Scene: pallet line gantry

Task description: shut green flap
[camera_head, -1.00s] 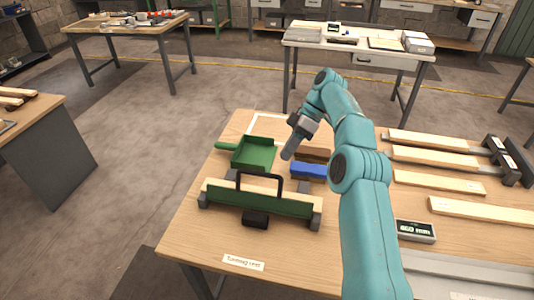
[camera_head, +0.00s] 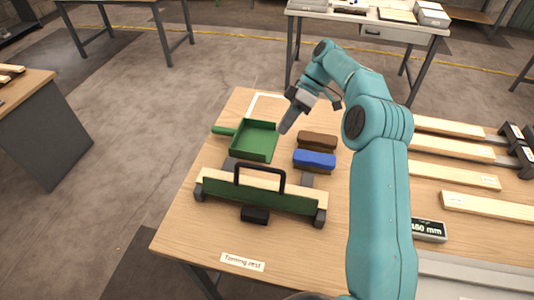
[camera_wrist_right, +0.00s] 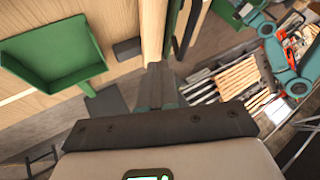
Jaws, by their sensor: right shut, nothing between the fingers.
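The green flap (camera_head: 225,193) is a long panel along the near side of a wooden-topped fixture. It stands roughly upright, with a black handle (camera_head: 260,168) arching above it. In the right wrist view, a green strip beside a wooden board at the top may be the flap (camera_wrist_right: 171,22). My right gripper (camera_head: 284,128) is shut and empty. It is above the table, beyond the fixture and just right of the green dustpan, apart from the flap. Its closed fingers also show in the right wrist view (camera_wrist_right: 157,85). My left gripper is not in view.
The green dustpan (camera_head: 254,140) lies behind the fixture. Brown (camera_head: 318,140) and blue (camera_head: 315,160) blocks lie right of it. A black block (camera_head: 255,215) sits before the flap. Wooden slats (camera_head: 455,173) and a display box (camera_head: 428,230) are at right.

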